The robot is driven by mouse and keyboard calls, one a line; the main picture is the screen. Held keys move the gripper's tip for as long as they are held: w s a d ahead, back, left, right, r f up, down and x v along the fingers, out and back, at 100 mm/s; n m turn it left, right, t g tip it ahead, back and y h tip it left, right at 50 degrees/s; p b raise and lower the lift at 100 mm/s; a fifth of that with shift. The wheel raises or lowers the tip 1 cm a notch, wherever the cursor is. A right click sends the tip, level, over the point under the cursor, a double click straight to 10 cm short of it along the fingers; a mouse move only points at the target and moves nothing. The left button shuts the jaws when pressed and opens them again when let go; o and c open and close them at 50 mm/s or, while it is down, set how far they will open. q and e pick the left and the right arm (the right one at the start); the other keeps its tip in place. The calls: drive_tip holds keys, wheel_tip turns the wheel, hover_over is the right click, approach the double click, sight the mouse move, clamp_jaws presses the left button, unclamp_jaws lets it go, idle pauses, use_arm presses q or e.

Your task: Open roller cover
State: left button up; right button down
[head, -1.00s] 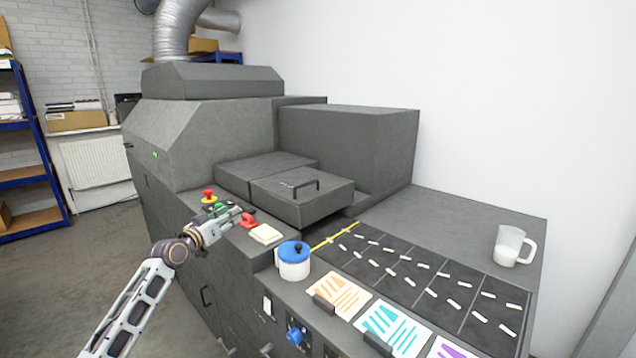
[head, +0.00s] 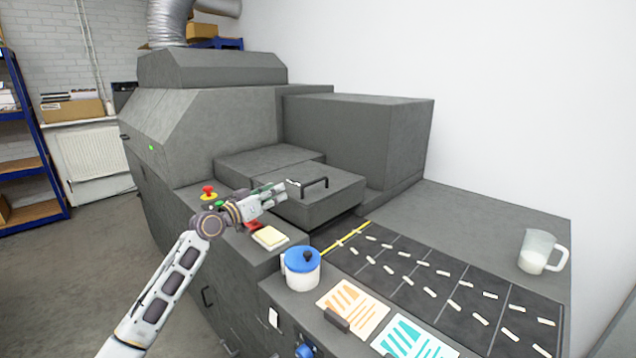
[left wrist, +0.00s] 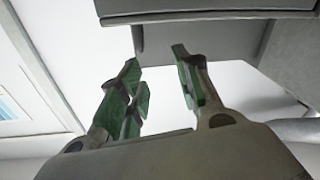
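The roller cover (head: 318,204) is a flat grey lid on the machine, lying closed, with a black bar handle (head: 315,184) on top. My left gripper (head: 283,189) is just left of the handle in the head view, at the lid's left edge, and does not hold the handle. In the left wrist view the green-padded fingers (left wrist: 158,82) stand apart with nothing between them. A grey block with a dark edge fills the top of that view; I cannot tell which machine part it is. My right gripper is not in view.
Beside the arm are a red-and-yellow stop button (head: 208,192) and a cream pad (head: 269,238). A blue-lidded pot (head: 301,268) stands in front of the cover. A tall grey housing (head: 360,140) rises behind it. A clear mug (head: 542,252) stands far right.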

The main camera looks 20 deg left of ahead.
use_arm(q)
drive_tip(key=shift+w+d+f+m+g+h, duration=0.1)
drive_tip(key=shift+d+f+m+g+h, duration=0.1)
drive_tip(key=shift+d+m+h, duration=0.35)
drive_tip(key=shift+d+f+m+g+h, duration=0.1)
drive_tip(key=shift+d+m+g+h, duration=0.2)
drive_tip(key=shift+d, duration=0.4)
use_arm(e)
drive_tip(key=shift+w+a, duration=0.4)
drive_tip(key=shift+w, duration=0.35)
use_arm(q)
drive_tip(key=shift+r, duration=0.1)
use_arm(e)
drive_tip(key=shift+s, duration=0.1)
use_arm(q)
drive_tip(key=shift+w, duration=0.15)
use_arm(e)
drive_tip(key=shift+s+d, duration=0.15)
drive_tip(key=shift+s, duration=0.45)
